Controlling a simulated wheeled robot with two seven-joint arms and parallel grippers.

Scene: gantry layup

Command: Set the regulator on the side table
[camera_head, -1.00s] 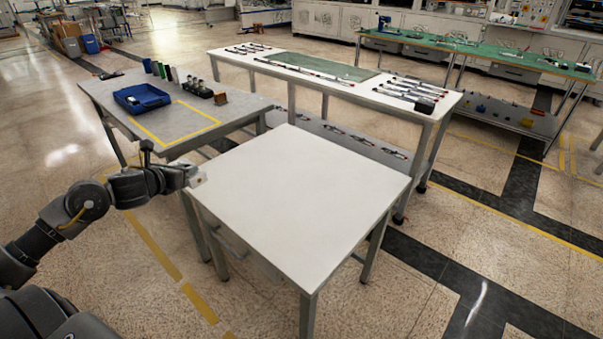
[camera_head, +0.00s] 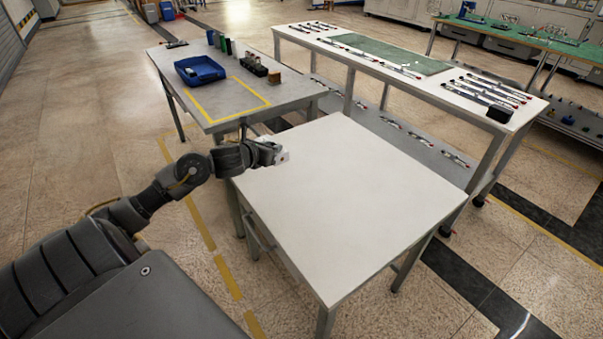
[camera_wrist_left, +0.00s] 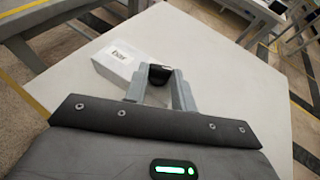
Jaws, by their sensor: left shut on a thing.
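The regulator (camera_wrist_left: 117,62) looks like a small white box with a dark printed label in the left wrist view. My left gripper (camera_wrist_left: 160,80) is shut on it, with a black part between the fingers. In the head view the left gripper (camera_head: 272,154) and the pale end of the regulator (camera_head: 283,157) are over the left edge of the white side table (camera_head: 350,200). I cannot tell whether the regulator touches the top. The gripper partly hides the regulator. My right gripper is not in view.
The white tabletop is otherwise bare. A grey table (camera_head: 215,97) with a blue bin (camera_head: 200,71) and small parts stands behind left. A long white bench (camera_head: 440,82) with a green mat (camera_head: 387,53) and rod-like tools stands behind.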

